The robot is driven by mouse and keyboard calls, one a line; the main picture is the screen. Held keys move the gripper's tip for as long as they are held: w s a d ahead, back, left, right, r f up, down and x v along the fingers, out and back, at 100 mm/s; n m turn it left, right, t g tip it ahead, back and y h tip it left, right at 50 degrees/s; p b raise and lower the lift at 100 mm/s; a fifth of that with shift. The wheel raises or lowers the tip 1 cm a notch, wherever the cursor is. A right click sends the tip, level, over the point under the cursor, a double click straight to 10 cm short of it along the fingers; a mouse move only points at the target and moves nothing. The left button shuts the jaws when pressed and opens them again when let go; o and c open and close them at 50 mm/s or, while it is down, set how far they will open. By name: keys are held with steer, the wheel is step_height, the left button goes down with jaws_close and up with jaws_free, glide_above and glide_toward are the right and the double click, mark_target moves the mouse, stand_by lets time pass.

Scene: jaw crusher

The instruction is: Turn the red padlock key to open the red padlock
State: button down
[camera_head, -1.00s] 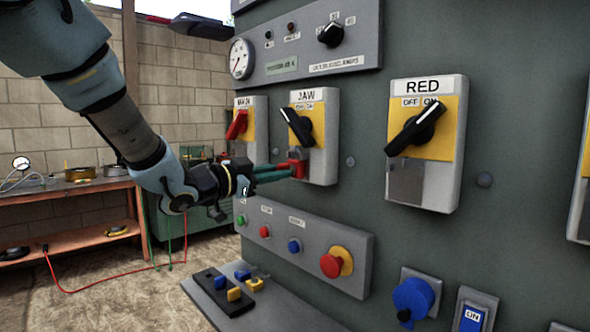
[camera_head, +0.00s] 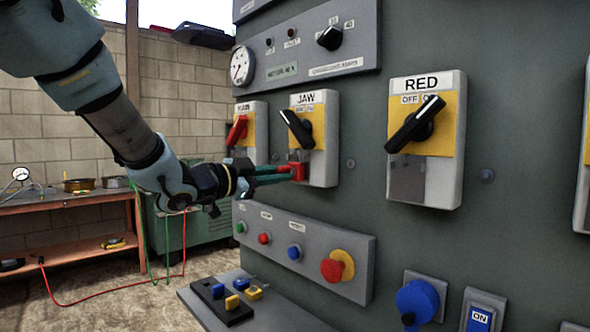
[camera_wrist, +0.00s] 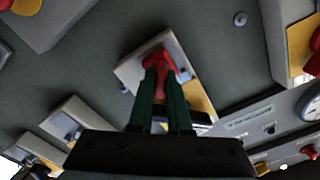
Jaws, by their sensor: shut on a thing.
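The red padlock (camera_head: 300,170) hangs at the lower left part of the JAW switch box (camera_head: 325,172). It also shows in the wrist view (camera_wrist: 158,58). My gripper (camera_head: 288,172) reaches it from the left with its green fingers. In the wrist view my gripper (camera_wrist: 161,80) is shut on a narrow red piece between the fingertips, which appears to be the red padlock key (camera_wrist: 160,88). The fingers hide most of the key. I cannot tell how far it is turned or whether the shackle is open. The black JAW handle (camera_head: 297,128) is tilted just above the padlock.
The RED switch box (camera_head: 445,180) stands out to the right, and the MAIN box (camera_head: 257,112) is at the left. A button panel (camera_head: 350,296) juts out below my gripper. A shelf holds blue and yellow padlocks (camera_head: 254,292).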

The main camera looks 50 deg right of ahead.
steer(key=shift+d+m+b, duration=0.1)
steer(key=shift+m+b, duration=1.4)
steer(key=shift+b, duration=0.55)
steer(key=shift+r+m+b, duration=0.15)
steer(key=shift+m+b, duration=0.25)
steer(key=shift+b, duration=0.05)
steer(key=c, duration=0.8)
jaws_free()
steer(key=shift+w+a, duration=0.2)
steer(key=shift+a, duration=3.8)
